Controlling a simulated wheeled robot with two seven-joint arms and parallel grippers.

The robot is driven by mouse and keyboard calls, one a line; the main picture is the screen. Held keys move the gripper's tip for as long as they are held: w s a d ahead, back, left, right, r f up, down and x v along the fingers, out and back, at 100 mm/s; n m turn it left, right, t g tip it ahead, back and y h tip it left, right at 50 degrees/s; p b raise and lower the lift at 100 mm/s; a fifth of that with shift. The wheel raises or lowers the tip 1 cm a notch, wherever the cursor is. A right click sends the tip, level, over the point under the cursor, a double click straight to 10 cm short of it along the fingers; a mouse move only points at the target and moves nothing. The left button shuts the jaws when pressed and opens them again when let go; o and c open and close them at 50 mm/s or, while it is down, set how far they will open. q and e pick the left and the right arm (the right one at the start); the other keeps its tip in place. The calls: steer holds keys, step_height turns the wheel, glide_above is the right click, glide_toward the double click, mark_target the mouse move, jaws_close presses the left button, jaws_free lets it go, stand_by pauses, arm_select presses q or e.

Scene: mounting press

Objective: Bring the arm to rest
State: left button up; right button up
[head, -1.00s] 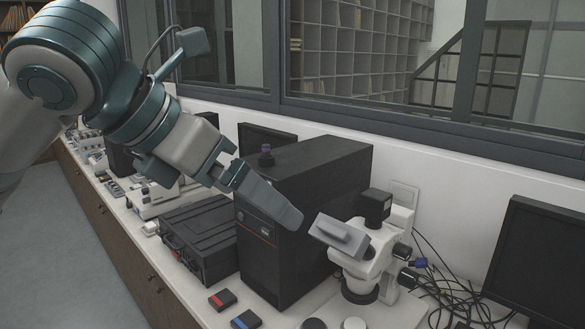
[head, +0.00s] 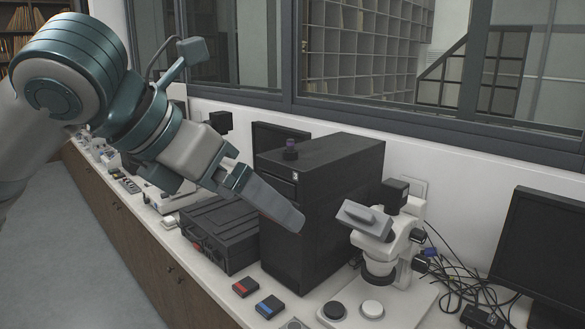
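My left arm comes in from the upper left. Its gripper (head: 285,212) hangs in front of the tall black box (head: 335,185) on the counter, with its fingers pointing down to the right. The fingers show edge-on as one grey shape, so I cannot tell whether they are open or shut. No held object shows at the tips. My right gripper is not in view.
The counter (head: 208,280) runs along the window wall. It holds a black case (head: 222,232), a red-topped box (head: 245,287), a blue-topped box (head: 269,306), a white microscope (head: 408,235), loose cables and a monitor (head: 535,250). The floor (head: 75,260) at left is clear.

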arm_select(q)
steer(key=w+d+f+n+h, duration=0.1)
steer(key=w+d+f+n, duration=0.15)
steer(key=f+n, duration=0.55)
steer(key=w+d+f+n+h, duration=0.1)
steer(key=w+f+n, duration=0.3)
steer(key=f, duration=0.8)
steer(key=s+a+f+n+y, duration=0.1)
steer(key=s+a+f+n, duration=0.1)
steer(key=f+n, duration=0.6)
steer(key=s+a+f+n, duration=0.25)
steer(key=f+n, duration=0.35)
steer(key=f, duration=0.5)
steer(key=s+a+f+n+g+y, duration=0.1)
steer(key=s+a+f+n+y, duration=0.1)
steer(key=s+a+f+n, duration=0.45)
steer(key=s+a+f+n+g+y, duration=0.1)
steer(key=s+a+f+n+y, duration=0.3)
steer(key=s+f, duration=0.5)
steer(key=s+a+f+n+g+y, duration=0.1)
steer(key=s+a+f+n, duration=0.45)
steer(key=s, duration=0.45)
step_height(320, 180, down, 28)
steer(key=s+a+f+g, duration=0.2)
steer(key=s+f, duration=1.6)
steer(key=shift+s+a+f, duration=0.2)
steer(key=shift+s+f, duration=0.1)
steer(key=shift+s, duration=0.1)
